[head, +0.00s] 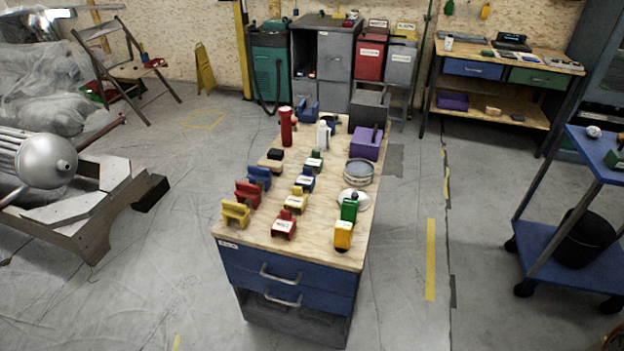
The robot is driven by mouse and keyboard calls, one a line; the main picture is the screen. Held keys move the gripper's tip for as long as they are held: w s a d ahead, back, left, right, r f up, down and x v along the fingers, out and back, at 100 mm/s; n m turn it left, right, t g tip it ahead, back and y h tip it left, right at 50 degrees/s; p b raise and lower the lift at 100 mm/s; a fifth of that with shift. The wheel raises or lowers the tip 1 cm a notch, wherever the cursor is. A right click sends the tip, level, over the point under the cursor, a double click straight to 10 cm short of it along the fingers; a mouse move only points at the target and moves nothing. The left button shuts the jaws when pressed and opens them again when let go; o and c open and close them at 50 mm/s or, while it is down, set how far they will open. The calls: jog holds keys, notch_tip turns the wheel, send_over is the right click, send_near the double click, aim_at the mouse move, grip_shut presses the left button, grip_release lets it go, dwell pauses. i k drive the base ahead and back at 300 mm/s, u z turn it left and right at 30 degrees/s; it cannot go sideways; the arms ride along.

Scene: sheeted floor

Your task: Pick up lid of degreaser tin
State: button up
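A round, low tin (358,178) stands near the right edge of the wooden top of a blue-drawer workbench (328,254). Its inside or top looks blue-grey. A pale round disc (344,196) with a dark knob-like spot lies flat just in front of the tin, apart from it, and looks like a lid. A green item (349,209) stands at the disc's front edge and hides part of it. I cannot read any label on the tin. My gripper is not in view.
A yellow item (343,235) stands near the front right corner. Several red, yellow, blue and green holders fill the left and middle. A red flask (286,127), a white bottle (322,135) and a purple box (365,142) stand farther back. Floor around the bench is open; a blue cart (562,246) stands right.

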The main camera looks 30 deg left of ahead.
aim_at(365, 200)
jog(key=u, duration=0.85)
jog(key=i, duration=0.9)
jog(key=u, duration=1.45)
jog(key=i, duration=0.2)
jog(key=u, duration=0.05)
